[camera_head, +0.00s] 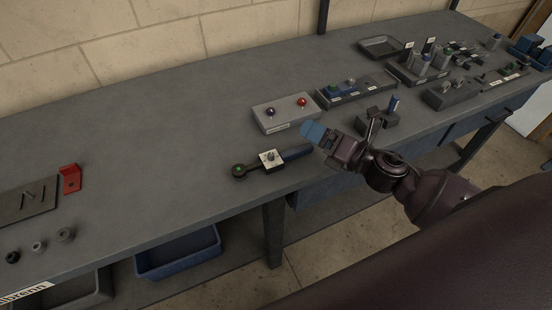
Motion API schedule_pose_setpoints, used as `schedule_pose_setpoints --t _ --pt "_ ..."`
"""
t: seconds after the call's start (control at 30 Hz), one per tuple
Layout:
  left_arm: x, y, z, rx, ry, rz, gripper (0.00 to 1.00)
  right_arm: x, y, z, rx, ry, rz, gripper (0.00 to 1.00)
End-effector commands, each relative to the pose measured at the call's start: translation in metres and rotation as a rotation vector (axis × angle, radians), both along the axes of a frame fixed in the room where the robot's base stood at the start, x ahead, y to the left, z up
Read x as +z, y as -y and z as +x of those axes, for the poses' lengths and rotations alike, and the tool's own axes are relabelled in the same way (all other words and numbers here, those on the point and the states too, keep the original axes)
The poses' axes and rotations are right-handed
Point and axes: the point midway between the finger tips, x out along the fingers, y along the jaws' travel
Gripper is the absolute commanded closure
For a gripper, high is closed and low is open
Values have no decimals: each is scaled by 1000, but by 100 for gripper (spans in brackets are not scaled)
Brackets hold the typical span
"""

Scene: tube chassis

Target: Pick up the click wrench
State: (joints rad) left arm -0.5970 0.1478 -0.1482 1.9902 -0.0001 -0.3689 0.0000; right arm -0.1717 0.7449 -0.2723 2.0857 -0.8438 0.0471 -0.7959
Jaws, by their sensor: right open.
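The click wrench (296,153) lies near the front edge of the workbench. It has a dark round head at its left end, a small pale square piece on its middle and a dark blue handle to the right. My right gripper (320,137) comes in from the lower right and is open. Its blue-tipped end is above and just right of the handle in the picture; I see no contact with the wrench. The gap between its fingers is hard to make out at this angle. My left gripper is not in view.
A grey box with a dark and a red knob (285,113) stands behind the wrench. Trays, blocks and fixtures crowd the bench's right side. A red bracket (70,179) and small round parts lie at left. The bench middle (165,160) is clear. A blue bin (178,262) sits below.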

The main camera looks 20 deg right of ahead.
Motion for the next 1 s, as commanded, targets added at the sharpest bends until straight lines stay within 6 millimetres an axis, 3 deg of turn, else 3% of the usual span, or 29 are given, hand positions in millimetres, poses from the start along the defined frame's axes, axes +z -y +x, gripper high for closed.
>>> schedule_pose_setpoints --t 0.2,0.4,0.57,1.0 --pt "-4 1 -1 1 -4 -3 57 -10 -6 0 394 239 -550 2" --pt "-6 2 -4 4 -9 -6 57 -24 6 -4 621 343 -838 2" --pt "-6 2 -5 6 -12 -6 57 -30 6 -3 675 366 -902 2" --pt "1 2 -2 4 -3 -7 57 -49 -35 18 674 365 -898 2"
